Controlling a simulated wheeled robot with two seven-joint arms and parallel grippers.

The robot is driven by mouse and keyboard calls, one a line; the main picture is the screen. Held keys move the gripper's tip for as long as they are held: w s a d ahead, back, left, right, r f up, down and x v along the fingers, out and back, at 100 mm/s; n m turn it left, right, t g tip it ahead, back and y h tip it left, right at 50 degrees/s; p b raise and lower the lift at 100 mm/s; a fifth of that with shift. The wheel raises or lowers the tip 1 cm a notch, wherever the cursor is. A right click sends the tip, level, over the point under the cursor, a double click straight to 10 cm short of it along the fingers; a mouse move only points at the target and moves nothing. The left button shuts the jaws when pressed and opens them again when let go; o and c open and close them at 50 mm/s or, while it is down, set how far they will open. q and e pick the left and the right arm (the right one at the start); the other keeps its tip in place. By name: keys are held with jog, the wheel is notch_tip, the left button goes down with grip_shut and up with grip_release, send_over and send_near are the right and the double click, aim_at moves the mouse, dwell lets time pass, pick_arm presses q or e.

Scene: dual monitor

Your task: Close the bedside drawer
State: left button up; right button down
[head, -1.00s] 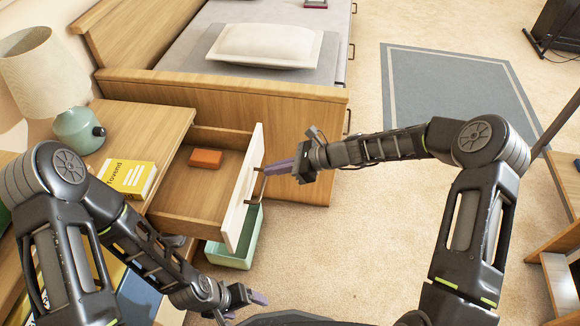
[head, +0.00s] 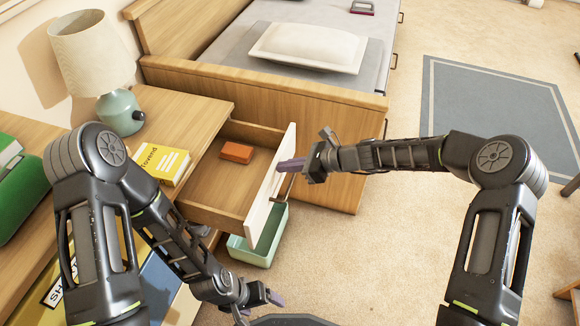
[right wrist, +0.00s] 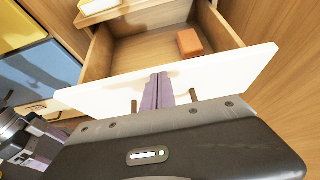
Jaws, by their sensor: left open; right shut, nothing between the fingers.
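The bedside drawer (head: 262,205) is pulled out from the wooden nightstand (head: 205,115), its white front facing right. An orange box (head: 237,152) lies inside near the back; it also shows in the right wrist view (right wrist: 190,43). My right gripper (head: 280,166) is shut and empty, fingertips at the outer face of the drawer front. In the right wrist view the drawer front (right wrist: 230,78) lies just beyond the closed fingers (right wrist: 158,78), between the two handle posts. I cannot tell whether they touch. My left gripper (head: 270,298) is open and empty, low, in front of the nightstand.
A lamp (head: 121,110) and a yellow book (head: 161,163) stand on the nightstand top. A pale green bin (head: 250,255) sits on the floor under the drawer. The bed (head: 300,105) borders the drawer's far side. Carpet to the right is clear around a grey rug (head: 490,105).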

pick_arm(q)
jog(key=shift+f+b, duration=0.3)
pick_arm(e)
jog(key=w+a, duration=0.2)
jog(key=a, duration=0.6)
jog(key=w+a, duration=0.3)
jog(key=a, duration=0.5)
jog(key=shift+w+a, duration=0.15)
jog(key=shift+a, duration=0.1)
jog(key=shift+d, duration=0.1)
jog(key=v, duration=0.4)
jog(key=f+p+v, duration=0.1)
jog(key=v, duration=0.4)
jog(key=d+p+v, duration=0.1)
jog(key=v, duration=0.3)
jog(key=shift+d+f, duration=0.1)
jog(key=shift+f, duration=0.15)
pick_arm(q)
jog(key=shift+s+d+r, duration=0.25)
jog(key=shift+s+r, duration=0.05)
jog(key=shift+r, duration=0.25)
jog(key=shift+s+d+r, duration=0.2)
jog(key=shift+s+r, duration=0.1)
jog(key=shift+r, duration=0.25)
